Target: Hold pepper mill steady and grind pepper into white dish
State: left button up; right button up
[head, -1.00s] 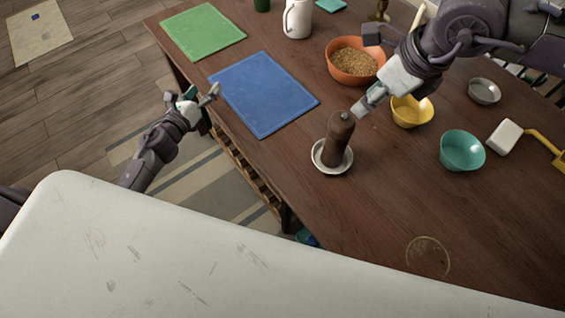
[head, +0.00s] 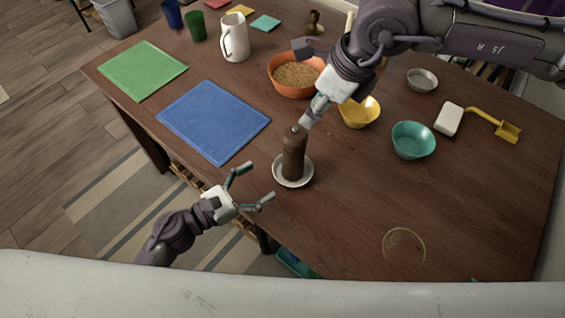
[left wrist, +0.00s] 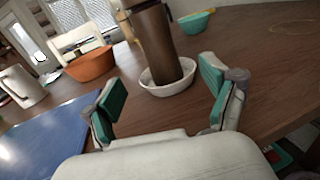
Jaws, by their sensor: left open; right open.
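The brown pepper mill (head: 293,155) stands upright in the small white dish (head: 306,180) near the table's front edge. In the left wrist view, the mill (left wrist: 157,40) and the white dish (left wrist: 172,88) are straight ahead. My left gripper (head: 257,184) is open and empty, to the left of the mill and apart from it, with its fingers pointing towards it. Its two teal-padded fingers (left wrist: 163,95) show in the left wrist view. My right gripper (head: 307,120) is at the mill's top, coming from the upper right; whether it touches cannot be told.
A blue mat (head: 212,120) and green mat (head: 142,70) lie left. An orange bowl (head: 293,91) of grain, yellow bowl (head: 362,115), teal bowl (head: 413,141) and white block (head: 448,119) are behind and right. A faint ring (head: 404,246) marks the clear front right.

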aim_at(295, 159)
pick_arm(q)
jog(key=x, duration=1.1)
